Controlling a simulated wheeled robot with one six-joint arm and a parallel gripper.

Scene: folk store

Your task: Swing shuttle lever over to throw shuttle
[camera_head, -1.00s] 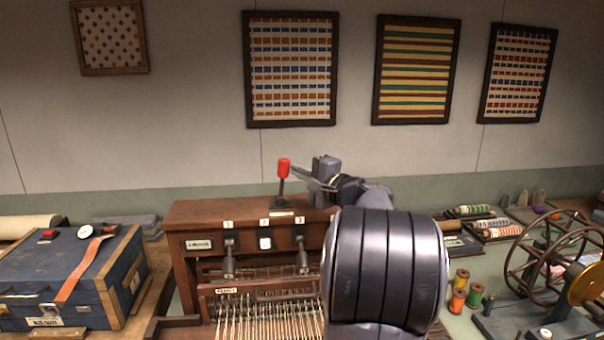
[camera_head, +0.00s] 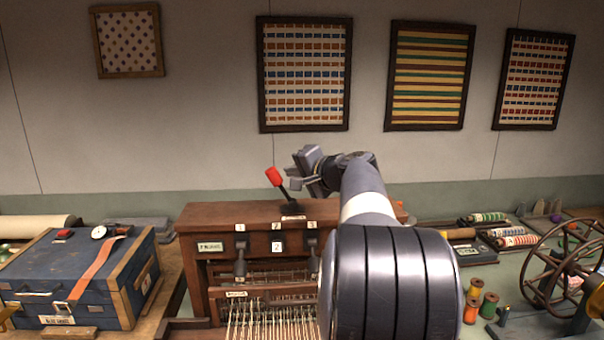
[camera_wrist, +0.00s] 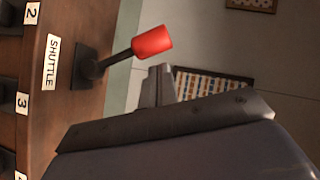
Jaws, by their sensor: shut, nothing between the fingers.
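The shuttle lever (camera_head: 279,184) is a dark rod with a red knob, standing on top of the wooden loom (camera_head: 245,215). It leans to the left in the head view. In the wrist view the red knob (camera_wrist: 152,41) and the label SHUTTLE (camera_wrist: 51,64) beside the lever base show clearly. My gripper (camera_head: 296,183) is shut and empty just to the right of the lever, close to the rod. Whether it touches the lever I cannot tell. My arm hides the right part of the loom.
A blue case (camera_head: 75,275) with an orange strap stands left of the loom. Thread spools (camera_head: 480,303) and a wooden wheel (camera_head: 565,270) stand on the right. Levers numbered 1 to 3 are on the loom front. Framed textiles hang on the wall behind.

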